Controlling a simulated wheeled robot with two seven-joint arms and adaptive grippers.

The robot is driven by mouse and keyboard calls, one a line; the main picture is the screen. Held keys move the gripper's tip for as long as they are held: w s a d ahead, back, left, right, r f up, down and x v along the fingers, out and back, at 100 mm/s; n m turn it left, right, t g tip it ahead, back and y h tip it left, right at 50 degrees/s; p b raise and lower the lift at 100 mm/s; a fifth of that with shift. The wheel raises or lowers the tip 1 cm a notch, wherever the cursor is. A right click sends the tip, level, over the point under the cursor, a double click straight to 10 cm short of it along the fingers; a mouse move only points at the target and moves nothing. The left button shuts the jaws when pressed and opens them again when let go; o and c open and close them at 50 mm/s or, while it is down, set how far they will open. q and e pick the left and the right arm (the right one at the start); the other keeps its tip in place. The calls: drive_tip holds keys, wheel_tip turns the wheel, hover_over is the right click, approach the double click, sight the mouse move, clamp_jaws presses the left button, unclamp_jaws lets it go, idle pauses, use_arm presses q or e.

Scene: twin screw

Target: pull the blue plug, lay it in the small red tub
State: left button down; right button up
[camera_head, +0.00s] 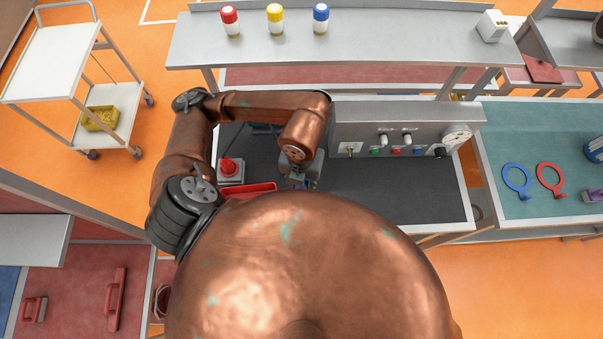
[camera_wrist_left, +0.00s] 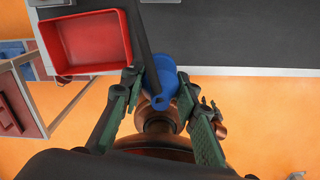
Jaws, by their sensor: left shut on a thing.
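My left gripper (camera_head: 297,182) is low over the front of the dark worktop. In the left wrist view its green fingers (camera_wrist_left: 162,108) are on either side of the blue plug (camera_wrist_left: 163,82), which is held between them. A dark strip crosses in front of the plug. The small red tub (camera_wrist_left: 88,43) lies beside the plug, to the left in the wrist view, and looks empty. In the head view the tub (camera_head: 262,187) is partly hidden behind my own body. My right gripper is not in view.
A grey panel (camera_head: 405,118) with fittings and coloured marks stands behind the dark worktop (camera_head: 375,188). A red button on a grey box (camera_head: 230,172) is left of the gripper. The worktop right of the gripper is clear. In the wrist view the front edge (camera_wrist_left: 250,71) is close to the plug.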

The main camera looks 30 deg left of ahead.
use_arm(q)
drive_tip(key=shift+r+p, duration=0.75)
drive_tip(key=shift+r, duration=0.45)
drive_tip(key=shift+r+p, duration=0.35)
drive_tip(key=shift+r, duration=0.15)
